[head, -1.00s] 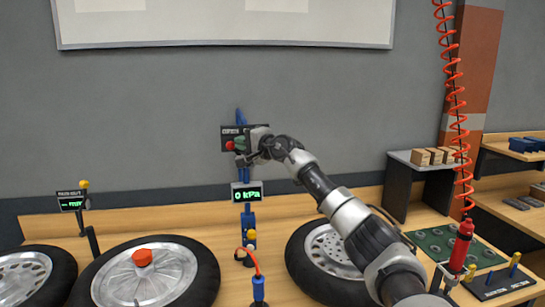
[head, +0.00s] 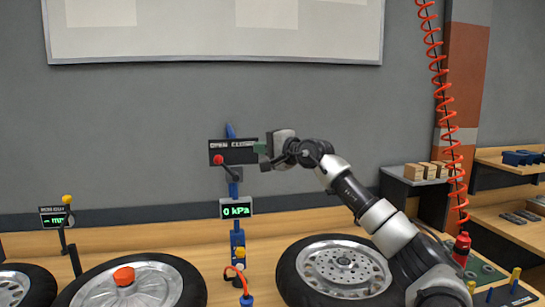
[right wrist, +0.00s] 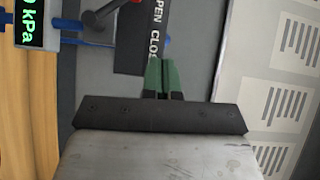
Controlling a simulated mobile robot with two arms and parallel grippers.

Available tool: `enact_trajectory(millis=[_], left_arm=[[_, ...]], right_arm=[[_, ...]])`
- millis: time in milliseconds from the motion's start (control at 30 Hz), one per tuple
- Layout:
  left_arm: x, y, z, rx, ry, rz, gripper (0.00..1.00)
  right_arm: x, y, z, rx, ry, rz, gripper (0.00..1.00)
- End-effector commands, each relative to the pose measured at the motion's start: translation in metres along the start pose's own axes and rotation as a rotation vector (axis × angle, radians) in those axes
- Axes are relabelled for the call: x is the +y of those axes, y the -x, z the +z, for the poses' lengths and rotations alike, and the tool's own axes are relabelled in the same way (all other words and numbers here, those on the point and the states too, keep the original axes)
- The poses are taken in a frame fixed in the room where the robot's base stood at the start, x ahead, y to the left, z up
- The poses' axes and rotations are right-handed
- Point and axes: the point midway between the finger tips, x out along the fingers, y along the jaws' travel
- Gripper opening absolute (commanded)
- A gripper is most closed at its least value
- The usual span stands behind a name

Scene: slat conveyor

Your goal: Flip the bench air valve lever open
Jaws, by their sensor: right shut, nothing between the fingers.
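The air valve's black OPEN/CLOSED plate (head: 246,157) is on a blue post (head: 234,187) at the wall. Its dark lever (head: 226,167) tilts up and left, with the red knob (head: 218,159) at the OPEN end of the plate. My right gripper (head: 262,148) is shut and empty at the plate's right end, apart from the knob. In the right wrist view, its green fingers (right wrist: 161,76) are together beside the plate (right wrist: 150,35), and the lever (right wrist: 103,13) is further up the picture. My left gripper is not in view.
A display (head: 237,208) below the valve reads 0 kPa. Wheels lie on the bench to the left (head: 150,283) and right (head: 315,261). A red coiled hose (head: 455,130) hangs at the right. The wall around the valve is clear.

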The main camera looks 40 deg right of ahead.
Motion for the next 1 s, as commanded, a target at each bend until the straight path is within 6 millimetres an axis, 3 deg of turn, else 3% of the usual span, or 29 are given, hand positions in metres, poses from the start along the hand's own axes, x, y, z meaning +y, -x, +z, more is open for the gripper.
enact_trajectory(millis=[100, 300, 867, 1000], left_arm=[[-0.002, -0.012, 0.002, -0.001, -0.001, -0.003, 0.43], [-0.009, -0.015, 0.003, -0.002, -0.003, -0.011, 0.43], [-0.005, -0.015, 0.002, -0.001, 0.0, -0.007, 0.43], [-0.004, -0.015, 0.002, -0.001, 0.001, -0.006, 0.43]], right_arm=[[0.0, 0.018, 0.001, 0.0, 0.002, 0.001, 0.0], [-0.005, 0.032, 0.001, 0.0, 0.0, 0.003, 0.0], [-0.006, 0.032, 0.001, -0.001, -0.001, 0.003, 0.0], [0.001, 0.023, 0.017, -0.04, -0.045, -0.013, 0.0]])
